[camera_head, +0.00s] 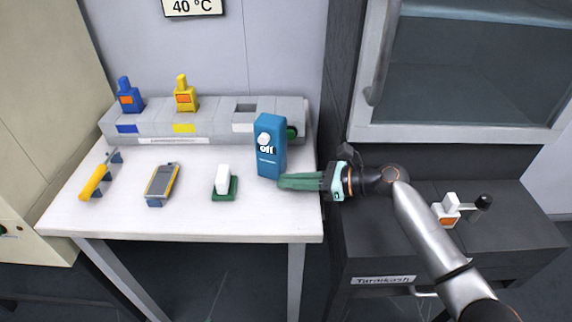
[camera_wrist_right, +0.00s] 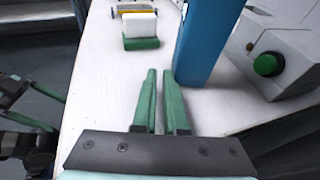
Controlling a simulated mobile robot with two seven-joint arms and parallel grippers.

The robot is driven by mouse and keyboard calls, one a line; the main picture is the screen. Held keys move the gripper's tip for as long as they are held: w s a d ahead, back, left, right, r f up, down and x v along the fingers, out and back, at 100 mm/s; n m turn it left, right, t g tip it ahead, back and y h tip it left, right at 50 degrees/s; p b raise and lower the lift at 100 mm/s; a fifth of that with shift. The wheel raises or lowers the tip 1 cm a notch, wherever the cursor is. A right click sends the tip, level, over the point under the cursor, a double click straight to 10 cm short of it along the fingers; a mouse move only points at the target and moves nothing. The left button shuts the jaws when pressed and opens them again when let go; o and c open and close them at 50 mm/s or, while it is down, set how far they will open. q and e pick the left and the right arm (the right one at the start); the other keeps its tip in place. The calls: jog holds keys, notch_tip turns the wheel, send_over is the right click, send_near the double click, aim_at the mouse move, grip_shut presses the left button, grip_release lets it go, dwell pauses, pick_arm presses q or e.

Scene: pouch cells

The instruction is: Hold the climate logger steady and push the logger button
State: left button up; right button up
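The climate logger (camera_head: 271,150) is an upright blue box at the right part of the white table, with a white button (camera_head: 264,138) and a display reading "OFF" on its front. My right gripper (camera_head: 282,181) is low in front of the logger's base, its green fingers pointing left. In the right wrist view, the fingers (camera_wrist_right: 160,75) are a little apart with nothing between them. The blue logger (camera_wrist_right: 208,38) stands just beyond and right of the tips; contact is unclear. Dark and green parts at that view's left edge may be my left gripper, too unclear to read.
A grey rack (camera_head: 215,122) at the back holds a blue bottle-like item (camera_head: 129,97) and a yellow one (camera_head: 185,95). A white block on a green base (camera_head: 223,181), a grey-yellow device (camera_head: 161,182) and a yellow-handled tool (camera_head: 96,181) lie left. A dark cabinet stands right.

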jog(key=o, duration=1.4)
